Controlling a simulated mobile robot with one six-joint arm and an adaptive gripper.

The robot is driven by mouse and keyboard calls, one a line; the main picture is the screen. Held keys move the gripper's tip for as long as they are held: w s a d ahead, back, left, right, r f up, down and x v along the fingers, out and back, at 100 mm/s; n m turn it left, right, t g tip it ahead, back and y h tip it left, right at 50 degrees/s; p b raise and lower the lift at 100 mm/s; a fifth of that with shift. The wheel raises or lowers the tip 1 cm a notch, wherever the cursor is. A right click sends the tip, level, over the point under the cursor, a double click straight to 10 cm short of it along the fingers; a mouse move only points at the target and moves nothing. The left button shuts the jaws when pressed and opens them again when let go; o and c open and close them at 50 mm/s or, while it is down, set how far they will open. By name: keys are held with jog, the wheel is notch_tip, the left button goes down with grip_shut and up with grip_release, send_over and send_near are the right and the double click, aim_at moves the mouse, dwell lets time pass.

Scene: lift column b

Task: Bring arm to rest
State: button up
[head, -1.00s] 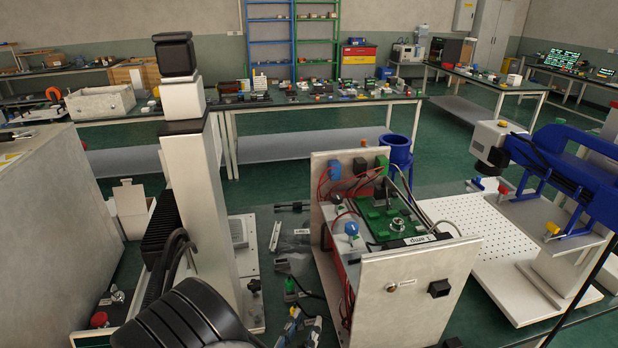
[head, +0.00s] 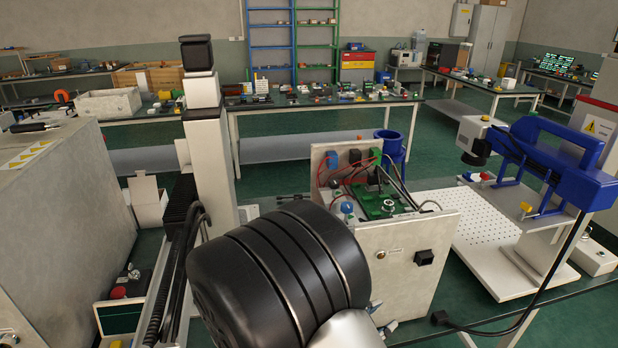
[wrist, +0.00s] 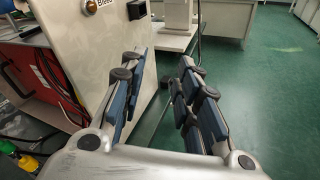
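My arm shows in the head view as a large black ribbed joint (head: 280,272) with a pale metal link (head: 348,330) below it, low in the middle of the picture. It overlaps the lower left of the white-panelled box in the picture. My gripper (wrist: 163,77) is in the wrist view only. Its two dark, blue-padded fingers stand apart with a clear gap and nothing between them. The box's pale panel (wrist: 85,45) is close on the left of the left finger; I cannot tell the exact distance. Green floor (wrist: 250,85) lies to the right.
The box with a green circuit board (head: 385,205) and red wires stands in front. A perforated white plate (head: 490,232) and a blue-armed device (head: 560,165) stand at right. A grey cabinet (head: 65,200) is at left. Long worktables (head: 300,108) stand behind.

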jog(key=s+d+r+m+g+y, duration=0.45)
jog(key=s+d+m+g, duration=0.5)
jog(key=s+m, duration=0.3)
jog(key=s+a+r+m+t+y, duration=0.4)
jog(key=a+r+m+t+y, duration=0.1)
jog(key=a+r+m+y, duration=0.1)
jog(key=a+m+y, duration=0.1)
jog(key=m+y, duration=0.1)
jog(key=y, duration=0.1)
jog(key=shift+s+a+m, duration=0.25)
jog(key=shift+a+m, duration=0.1)
jog(key=shift+a, duration=0.05)
jog(key=shift+r, duration=0.1)
dwell(1.3)
